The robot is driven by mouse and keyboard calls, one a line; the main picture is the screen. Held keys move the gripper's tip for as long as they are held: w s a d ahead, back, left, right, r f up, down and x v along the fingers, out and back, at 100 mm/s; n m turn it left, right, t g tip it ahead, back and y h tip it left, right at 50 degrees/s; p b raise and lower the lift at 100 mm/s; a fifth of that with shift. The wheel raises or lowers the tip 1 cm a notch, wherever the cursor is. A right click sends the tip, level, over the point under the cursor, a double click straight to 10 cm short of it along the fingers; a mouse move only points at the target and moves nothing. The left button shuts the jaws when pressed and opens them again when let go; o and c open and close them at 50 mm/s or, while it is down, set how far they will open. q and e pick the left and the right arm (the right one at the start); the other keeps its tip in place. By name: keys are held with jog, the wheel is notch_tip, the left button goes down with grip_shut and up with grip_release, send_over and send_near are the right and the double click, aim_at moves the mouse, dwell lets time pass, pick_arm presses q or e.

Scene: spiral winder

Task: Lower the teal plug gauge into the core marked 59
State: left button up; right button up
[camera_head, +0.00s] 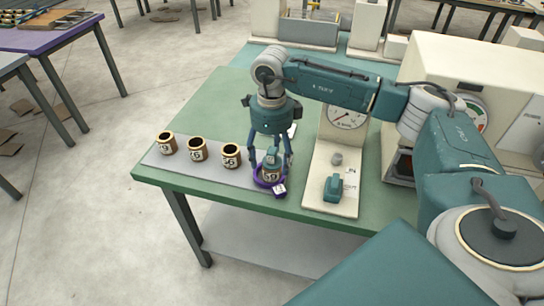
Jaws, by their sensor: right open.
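The core marked 59 (271,176) stands upright at the right end of a row of similar cores, inside a purple ring with a small white tag. The teal plug gauge (271,159) is upright at the mouth of this core, its top showing above the rim. How deep it sits in the core cannot be told. My right gripper (271,165) points down from above with its fingers apart on either side of the gauge and the core's upper part. The fingers partly hide both. My left gripper is not in view.
Three other cores (197,149) stand left on a grey mat (210,172) on the green table (225,105). Right of the gripper is a beige dial stand (320,197) bearing a teal block (333,187) and a small grey knob. A large beige machine (450,65) stands behind my right arm.

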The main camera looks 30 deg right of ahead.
notch_tip(320, 180, up, 12)
jog(key=shift+r, duration=0.1)
dwell(0.4)
